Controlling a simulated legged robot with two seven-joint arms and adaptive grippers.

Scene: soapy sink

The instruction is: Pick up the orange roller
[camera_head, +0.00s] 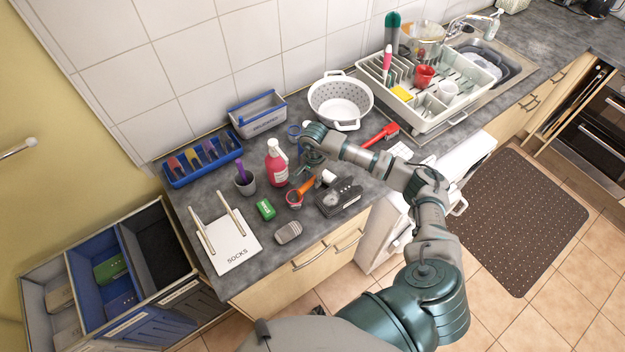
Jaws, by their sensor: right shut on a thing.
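The orange roller (306,187) is on the grey counter near the middle of the view, just below my right gripper. Its orange shaft slants, with a round end at the lower left and a white part at the upper right. My right gripper (308,171) reaches in from the lower right and points down at it. Its fingers are shut on the orange roller, though the contact is small and partly hidden. I cannot tell whether the roller is clear of the counter. My left gripper is not in view.
A pink bottle (277,163) and a dark cup (245,182) stand left of the gripper. A green box (265,209), a grey device (288,232) and a black device (340,197) lie in front. A white colander (341,99) and a red brush (381,136) are behind.

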